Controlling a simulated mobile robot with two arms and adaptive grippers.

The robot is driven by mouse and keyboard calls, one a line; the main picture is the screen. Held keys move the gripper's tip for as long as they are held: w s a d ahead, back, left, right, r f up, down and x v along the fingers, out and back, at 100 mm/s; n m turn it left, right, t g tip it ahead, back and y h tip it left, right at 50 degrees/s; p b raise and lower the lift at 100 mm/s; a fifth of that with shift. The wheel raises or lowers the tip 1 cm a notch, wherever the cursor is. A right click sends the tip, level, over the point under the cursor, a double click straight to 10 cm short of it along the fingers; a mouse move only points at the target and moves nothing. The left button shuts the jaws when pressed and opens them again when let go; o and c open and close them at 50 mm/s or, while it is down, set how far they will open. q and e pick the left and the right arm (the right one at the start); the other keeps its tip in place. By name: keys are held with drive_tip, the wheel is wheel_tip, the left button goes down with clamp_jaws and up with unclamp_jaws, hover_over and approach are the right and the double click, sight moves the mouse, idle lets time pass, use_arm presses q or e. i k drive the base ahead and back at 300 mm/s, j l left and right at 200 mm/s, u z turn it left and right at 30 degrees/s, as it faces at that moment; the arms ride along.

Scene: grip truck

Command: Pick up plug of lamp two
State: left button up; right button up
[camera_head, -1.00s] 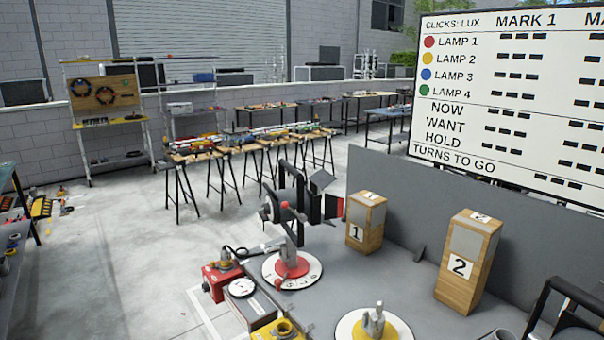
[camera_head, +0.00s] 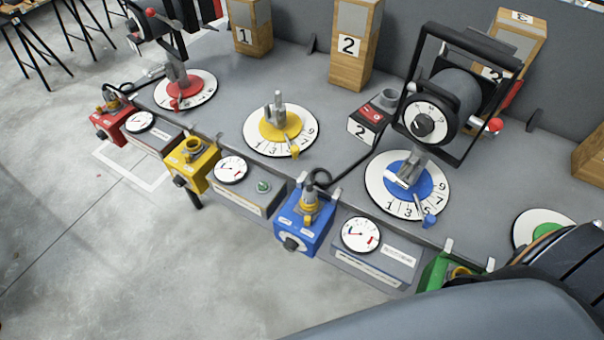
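The yellow socket box (camera_head: 196,172) stands at the table's front edge, and its round top opening looks empty. Behind it is the yellow dial (camera_head: 281,130) with a bare grey post and no lamp on it. A small red and black box (camera_head: 366,124) marked 2 stands between the yellow and blue dials. A black lamp (camera_head: 436,112) stands on the blue dial (camera_head: 404,181). A black cable links toward a plug (camera_head: 311,197) in the blue socket box (camera_head: 294,228). I cannot make out a separate plug marked for lamp two. Neither gripper shows.
The red dial (camera_head: 184,92) carries another lamp, with a cable to the red socket box (camera_head: 113,125). Wooden blocks 1 (camera_head: 251,36) and 2 (camera_head: 350,48) stand behind. A green socket box (camera_head: 440,272) is partly hidden by my arm at lower right.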

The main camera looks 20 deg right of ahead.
sight(308, 200)
drive_tip(key=z, duration=2.35)
drive_tip(key=u, duration=1.6)
drive_tip(key=i+j, duration=0.1)
drive_tip(key=j, duration=0.4)
drive_tip(key=j+z, duration=0.25)
drive_tip(key=z, duration=0.15)
drive_tip(key=i+j+z, duration=0.1)
drive_tip(key=j+z, duration=0.4)
drive_tip(key=z, duration=0.6)
